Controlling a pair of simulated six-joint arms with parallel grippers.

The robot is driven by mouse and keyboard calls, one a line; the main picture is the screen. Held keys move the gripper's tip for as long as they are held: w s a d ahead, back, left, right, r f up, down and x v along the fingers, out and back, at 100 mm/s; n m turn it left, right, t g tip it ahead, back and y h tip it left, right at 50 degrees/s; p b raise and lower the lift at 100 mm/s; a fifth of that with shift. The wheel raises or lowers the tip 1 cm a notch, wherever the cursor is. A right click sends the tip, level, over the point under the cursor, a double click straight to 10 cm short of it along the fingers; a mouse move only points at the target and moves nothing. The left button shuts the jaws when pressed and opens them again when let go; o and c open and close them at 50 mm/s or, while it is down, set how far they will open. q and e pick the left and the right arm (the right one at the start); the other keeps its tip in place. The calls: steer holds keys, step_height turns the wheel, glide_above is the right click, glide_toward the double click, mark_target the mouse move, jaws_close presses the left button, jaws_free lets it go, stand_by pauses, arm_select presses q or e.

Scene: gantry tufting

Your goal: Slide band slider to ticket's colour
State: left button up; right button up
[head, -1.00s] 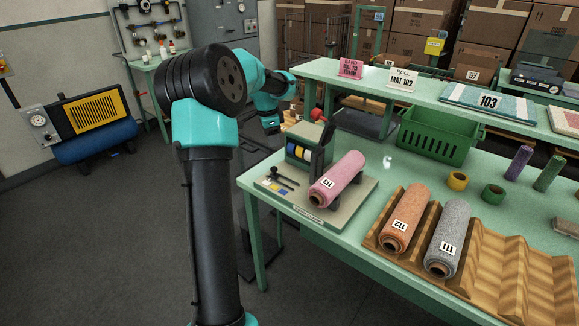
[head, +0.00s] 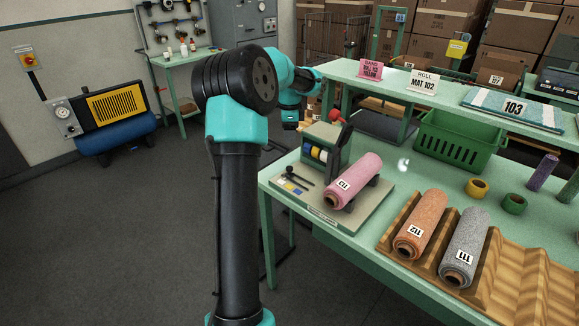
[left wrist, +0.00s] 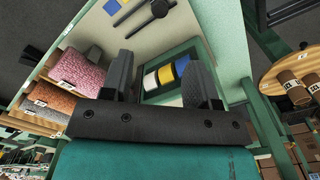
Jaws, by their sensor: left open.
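A black band slider (head: 301,180) with a rod and knob lies by small coloured swatches (head: 289,187) on the bander's grey base board; it shows at the top of the left wrist view (left wrist: 133,8). I cannot tell which colour it is at. The pink ticket (head: 371,69) on the shelf appears to read YELLOW. The green bander (head: 326,143) holds white, yellow and blue band rolls (left wrist: 165,75). My left gripper (left wrist: 160,80) is open and empty, its fingers apart above the bander. Its fingers are not clear in the head view. My right gripper is not in view.
A pink roll 113 (head: 356,180) lies beside the bander. Orange (head: 421,224) and grey (head: 467,246) rolls lie in a wooden rack. A green crate (head: 460,140) and loose yellow (head: 477,187) and green (head: 514,204) bands are further right.

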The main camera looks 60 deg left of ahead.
mark_target(290, 167)
arm_select(q)
step_height(290, 167, down, 14)
steer(key=shift+f, duration=0.1)
stand_by(0.4)
steer(key=shift+c, duration=0.3)
jaws_close()
